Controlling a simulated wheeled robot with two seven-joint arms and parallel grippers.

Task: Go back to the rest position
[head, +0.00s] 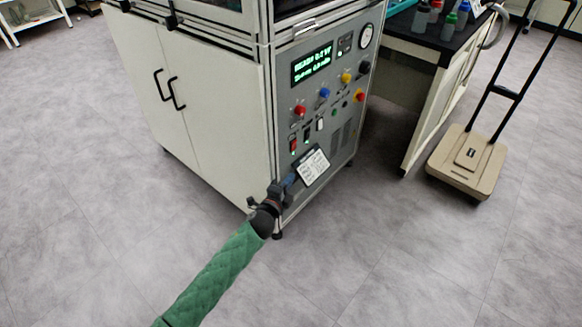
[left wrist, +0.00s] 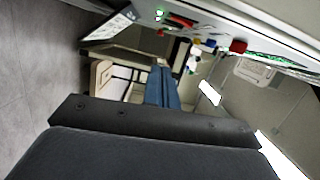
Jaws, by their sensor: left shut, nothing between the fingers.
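My left arm comes in from the bottom left in a green sleeve. Its gripper (head: 291,181) is close to the lower front of the freeze dryer's control panel (head: 322,113), beside the white label plate (head: 313,167). In the left wrist view the blue fingers (left wrist: 165,88) are together with nothing between them. Whether the gripper touches the panel cannot be told. The freeze dryer (head: 205,85) is a large white cabinet with a lit green display (head: 312,66), coloured knobs and a gauge. My right gripper is not in view.
A dark-topped bench (head: 428,40) with several bottles stands to the right of the dryer. A beige folding cart (head: 467,160) stands on the floor at the far right. A white rack (head: 30,20) is at the top left. The grey floor in front is clear.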

